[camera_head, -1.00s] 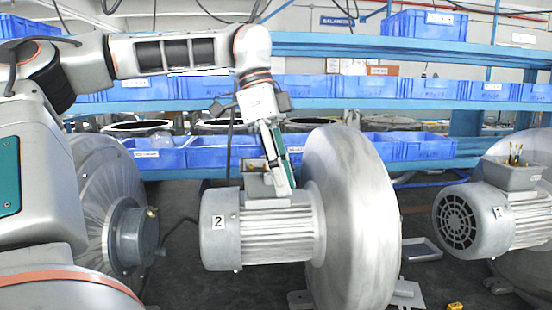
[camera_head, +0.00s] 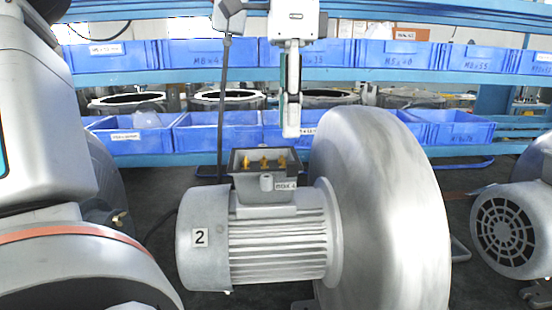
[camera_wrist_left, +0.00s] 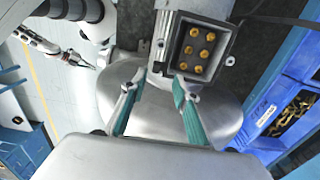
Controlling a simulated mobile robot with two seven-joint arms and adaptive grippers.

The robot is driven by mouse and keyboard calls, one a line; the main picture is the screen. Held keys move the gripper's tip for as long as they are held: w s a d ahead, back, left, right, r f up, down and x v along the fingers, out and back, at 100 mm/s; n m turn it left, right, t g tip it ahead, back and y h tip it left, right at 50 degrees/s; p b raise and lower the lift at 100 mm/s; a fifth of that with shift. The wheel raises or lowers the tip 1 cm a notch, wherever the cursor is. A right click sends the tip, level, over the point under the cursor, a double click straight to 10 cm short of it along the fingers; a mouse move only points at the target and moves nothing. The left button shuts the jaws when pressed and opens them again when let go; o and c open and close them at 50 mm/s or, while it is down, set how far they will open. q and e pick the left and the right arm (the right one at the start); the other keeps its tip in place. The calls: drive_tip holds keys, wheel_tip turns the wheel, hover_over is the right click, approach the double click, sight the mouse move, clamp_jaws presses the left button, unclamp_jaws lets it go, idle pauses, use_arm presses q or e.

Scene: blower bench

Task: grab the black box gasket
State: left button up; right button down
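The black box gasket (camera_head: 234,161) appears as a dark square rim on the open terminal box of the motor marked 2. In the left wrist view the dark rim (camera_wrist_left: 225,57) surrounds several brass terminals. I cannot tell the gasket from the box's dark inside. My left gripper (camera_head: 291,131) points down, above and to the right of the box in the head view, seen edge-on. In the wrist view its green-padded fingers (camera_wrist_left: 158,80) are apart with nothing between them, tips just below the box in the picture.
The large silver blower housing (camera_head: 385,215) stands just right of my left gripper. Behind is a blue shelf (camera_head: 400,76) with several blue bins (camera_head: 218,133). Another motor (camera_head: 512,230) stands at the right. Pale robot arm parts (camera_wrist_left: 45,42) show at the wrist view's upper left.

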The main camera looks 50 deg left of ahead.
sight(288, 163)
use_arm(q)
drive_tip(key=f, duration=0.7)
drive_tip(key=shift+s+d, duration=0.2)
drive_tip(key=shift+s, duration=0.05)
clamp_jaws()
